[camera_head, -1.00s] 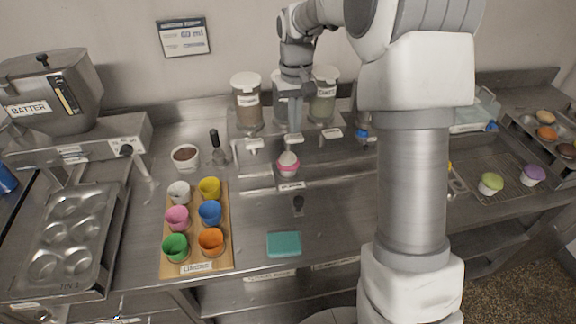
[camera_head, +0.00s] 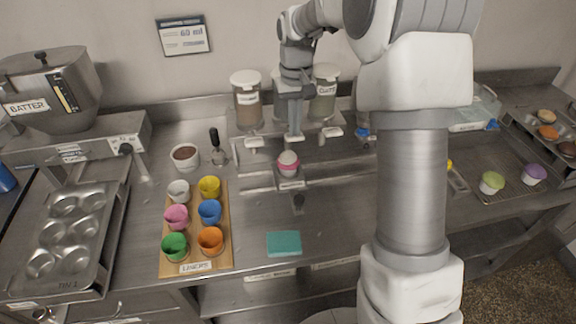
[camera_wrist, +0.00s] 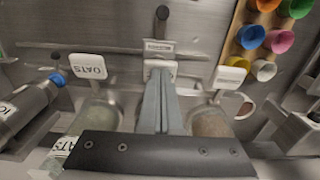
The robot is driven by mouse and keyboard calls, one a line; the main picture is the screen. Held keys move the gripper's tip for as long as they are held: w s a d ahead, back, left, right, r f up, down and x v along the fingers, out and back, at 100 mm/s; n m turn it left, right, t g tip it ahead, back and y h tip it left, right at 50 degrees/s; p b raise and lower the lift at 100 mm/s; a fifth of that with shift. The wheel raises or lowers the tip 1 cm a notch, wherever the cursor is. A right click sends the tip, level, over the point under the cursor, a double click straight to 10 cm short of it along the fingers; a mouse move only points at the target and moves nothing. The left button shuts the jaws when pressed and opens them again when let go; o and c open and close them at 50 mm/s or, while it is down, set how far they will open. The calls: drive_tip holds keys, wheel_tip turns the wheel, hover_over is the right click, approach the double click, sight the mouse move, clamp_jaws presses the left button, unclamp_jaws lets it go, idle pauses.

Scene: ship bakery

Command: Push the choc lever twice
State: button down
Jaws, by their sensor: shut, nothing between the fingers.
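A row of dispensers stands at the back, each with a white lever pad. The left canister (camera_head: 247,100) holds brown contents, and its small label is unreadable. The middle canister is mostly hidden behind my gripper, so I cannot read which lever is choc. My gripper (camera_head: 295,133) is shut and empty, pointing down at the middle lever pad (camera_wrist: 160,69). Its fingertips (camera_wrist: 162,72) overlap that pad in the wrist view; contact is unclear. The left lever pad (camera_head: 255,142) is clear of my gripper. A cupcake (camera_head: 288,163) in a pink cup stands below the middle lever.
The oats canister (camera_head: 323,95) and its lever pad (camera_wrist: 88,66) are beside my gripper. A board of colored cups (camera_head: 196,262), a brown-filled bowl (camera_head: 186,157) and a teal sponge (camera_head: 284,243) lie nearer the front. Bare counter is around the sponge.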

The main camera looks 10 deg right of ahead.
drive_tip(key=shift+f+b, duration=0.8)
drive_tip(key=shift+f, duration=0.65)
drive_tip(key=shift+r, duration=0.1)
drive_tip(key=shift+r+p, duration=1.6)
drive_tip(key=shift+r, duration=0.3)
drive_tip(key=shift+f, duration=0.2)
drive_tip(key=shift+f+b, duration=1.25)
drive_tip(key=shift+f, duration=0.45)
drive_tip(key=shift+r, duration=0.1)
drive_tip(key=shift+r+p, duration=1.5)
drive_tip(key=shift+r, duration=0.3)
drive_tip(key=shift+r, duration=0.1)
